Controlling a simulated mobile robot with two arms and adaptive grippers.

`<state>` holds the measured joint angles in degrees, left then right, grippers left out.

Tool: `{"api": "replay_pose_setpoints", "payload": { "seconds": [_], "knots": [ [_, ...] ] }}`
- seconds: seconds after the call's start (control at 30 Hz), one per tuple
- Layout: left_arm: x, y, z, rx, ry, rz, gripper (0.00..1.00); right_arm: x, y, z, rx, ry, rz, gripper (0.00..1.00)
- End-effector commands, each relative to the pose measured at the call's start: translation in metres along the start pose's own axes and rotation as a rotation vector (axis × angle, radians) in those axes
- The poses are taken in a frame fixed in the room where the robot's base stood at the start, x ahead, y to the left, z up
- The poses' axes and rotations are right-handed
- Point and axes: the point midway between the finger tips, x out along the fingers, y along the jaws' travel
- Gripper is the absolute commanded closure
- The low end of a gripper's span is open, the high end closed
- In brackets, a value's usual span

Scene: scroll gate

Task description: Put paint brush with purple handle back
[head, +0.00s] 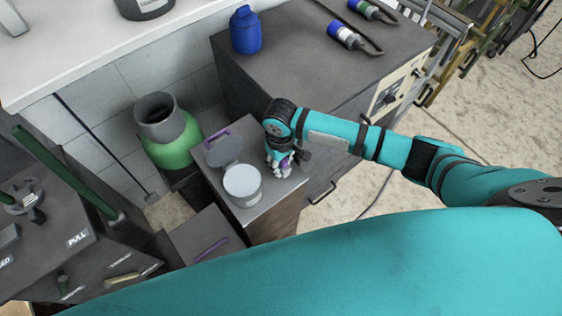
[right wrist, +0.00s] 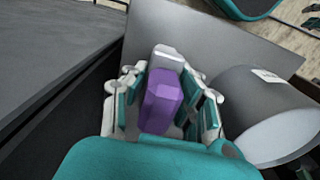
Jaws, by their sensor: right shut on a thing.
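My right gripper (head: 283,163) is at the right edge of a small grey cabinet top (head: 270,195), beside a grey can (head: 243,187). In the right wrist view, my right gripper (right wrist: 167,76) is shut on the paint brush with the purple handle (right wrist: 161,100). The handle stands between the fingers with a silver-grey part at its far end. The brush's bristles cannot be made out. Only a little purple of it shows in the head view. The grey can also shows in the right wrist view (right wrist: 262,112), right of the fingers. My left gripper is not in view.
A purple strip (head: 217,137) lies behind the can's round grey lid (head: 223,152). Another purple strip (head: 210,248) is on a lower grey surface. A green container (head: 173,146) stands left. A taller cabinet (head: 305,50) behind carries a blue bottle (head: 245,32).

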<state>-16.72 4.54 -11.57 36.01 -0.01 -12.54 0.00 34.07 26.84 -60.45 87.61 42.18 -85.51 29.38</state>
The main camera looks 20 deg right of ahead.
Motion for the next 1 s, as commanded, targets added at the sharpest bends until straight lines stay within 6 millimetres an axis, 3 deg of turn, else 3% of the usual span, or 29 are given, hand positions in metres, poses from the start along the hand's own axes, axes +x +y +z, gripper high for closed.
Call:
{"api": "replay_pose_setpoints", "payload": {
  "seconds": [0.2, 0.23, 0.4, 0.77, 1.0],
  "knots": [
    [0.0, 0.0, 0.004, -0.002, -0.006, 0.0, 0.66, 0.002, 0.0, 0.0, 0.001, 0.0, 0.0, 1.0],
    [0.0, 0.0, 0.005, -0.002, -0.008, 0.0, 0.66, 0.003, 0.0, 0.0, 0.001, 0.0, 0.0, 0.73],
    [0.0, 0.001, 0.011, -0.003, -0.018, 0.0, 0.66, 0.002, 0.0, 0.0, 0.001, 0.0, 0.0, 0.51],
    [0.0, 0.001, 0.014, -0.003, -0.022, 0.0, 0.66, -0.004, 0.0, -0.001, 0.0, 0.002, 0.0, 0.51],
    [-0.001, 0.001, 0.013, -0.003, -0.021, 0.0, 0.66, -0.048, 0.0, -0.002, 0.0, 0.005, -0.001, 0.51]
  ]
}}
